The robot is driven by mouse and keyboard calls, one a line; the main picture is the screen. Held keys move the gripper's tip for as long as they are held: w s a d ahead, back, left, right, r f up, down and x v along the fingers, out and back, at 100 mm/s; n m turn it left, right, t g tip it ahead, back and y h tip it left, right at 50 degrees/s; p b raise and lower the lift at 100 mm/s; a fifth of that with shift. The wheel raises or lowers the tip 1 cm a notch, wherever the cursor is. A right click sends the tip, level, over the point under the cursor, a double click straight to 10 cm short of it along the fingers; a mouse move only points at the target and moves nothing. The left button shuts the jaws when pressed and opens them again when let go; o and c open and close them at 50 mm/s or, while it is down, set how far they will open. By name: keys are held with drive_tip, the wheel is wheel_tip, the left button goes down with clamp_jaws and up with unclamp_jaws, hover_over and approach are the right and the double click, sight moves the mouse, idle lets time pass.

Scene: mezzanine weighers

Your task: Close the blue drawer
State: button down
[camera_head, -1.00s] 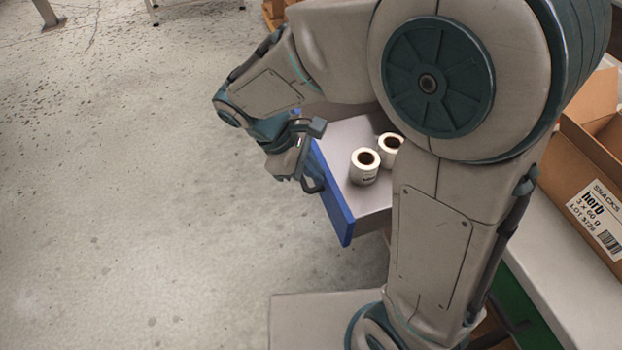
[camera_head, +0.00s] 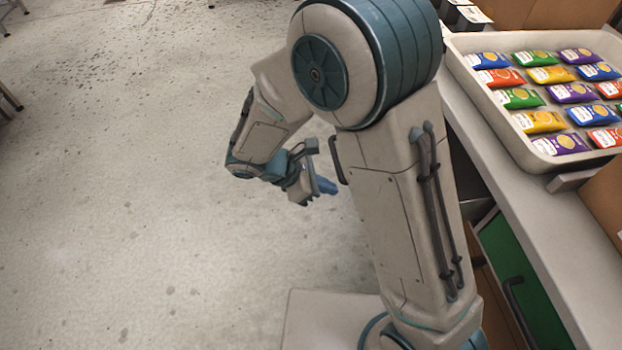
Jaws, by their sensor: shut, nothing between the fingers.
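My gripper (camera_head: 326,185) is shut and empty, left of my upright arm link, with its bluish fingertips pointing right. The blue drawer's front and its white rolls are not visible now; my arm covers that area. A dark curved bar (camera_head: 338,161) shows at the left edge of my arm link, just above and right of the gripper. It looks like a drawer handle, but I cannot tell for sure. I cannot tell how far open the blue drawer stands, or whether the gripper touches it.
A pale counter (camera_head: 497,190) runs along the right, with a green drawer (camera_head: 507,262) below it. On it are a white tray (camera_head: 487,108) of colourful packets and a cardboard box (camera_head: 606,195). Open concrete floor (camera_head: 130,190) lies to the left.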

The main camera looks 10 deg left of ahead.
drive_tip(key=shift+w+d+f, duration=0.15)
drive_tip(key=shift+w+d, duration=0.1)
drive_tip(key=shift+d, duration=0.6)
drive_tip(key=shift+w+d+f, duration=0.15)
drive_tip(key=shift+w+d, duration=0.05)
drive_tip(key=shift+d, duration=0.6)
drive_tip(key=shift+w+d+f, duration=0.15)
drive_tip(key=shift+w+d, duration=0.1)
drive_tip(key=shift+d, duration=0.6)
drive_tip(key=shift+w+d, duration=0.1)
